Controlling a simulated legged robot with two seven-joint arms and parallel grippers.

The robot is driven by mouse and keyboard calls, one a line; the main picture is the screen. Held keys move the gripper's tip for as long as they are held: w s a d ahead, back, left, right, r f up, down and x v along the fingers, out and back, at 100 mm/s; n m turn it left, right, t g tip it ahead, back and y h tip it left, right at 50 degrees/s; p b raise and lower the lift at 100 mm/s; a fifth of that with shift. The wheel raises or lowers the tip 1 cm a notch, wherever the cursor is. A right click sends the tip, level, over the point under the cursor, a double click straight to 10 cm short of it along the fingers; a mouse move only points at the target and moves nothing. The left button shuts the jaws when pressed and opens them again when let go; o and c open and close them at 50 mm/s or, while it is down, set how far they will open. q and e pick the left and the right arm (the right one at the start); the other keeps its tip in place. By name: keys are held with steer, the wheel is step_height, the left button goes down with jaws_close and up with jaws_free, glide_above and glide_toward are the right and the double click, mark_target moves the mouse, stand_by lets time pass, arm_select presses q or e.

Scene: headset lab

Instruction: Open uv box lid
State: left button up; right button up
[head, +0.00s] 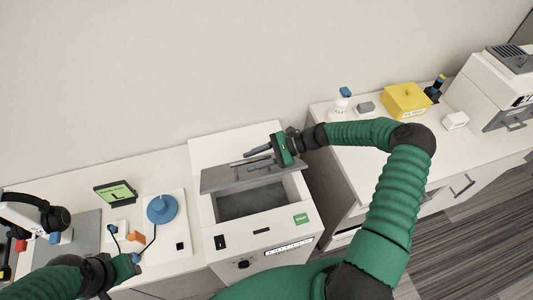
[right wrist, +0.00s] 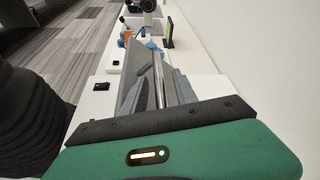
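The uv box (head: 206,215) is the white cabinet in the middle of the head view. Its grey lid (head: 228,179) stands raised and tilted along the back of the opening, and the dark inside shows in front of it. My right gripper (head: 252,160) is at the upper side of the lid, its two fingers apart and pointing left. I cannot tell whether they touch the lid. In the right wrist view the grey lid (right wrist: 140,72) lies just beyond the gripper. My left gripper (head: 130,268) is low at the left, away from the box; its fingers are unclear.
Left of the box are a blue disc-shaped object (head: 162,208), a small green-screened display (head: 116,191) and headphones (head: 52,217). A wall runs behind.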

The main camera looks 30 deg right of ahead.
steer(key=b+v, duration=0.3)
steer(key=v, duration=1.3)
steer(key=shift+d, duration=0.25)
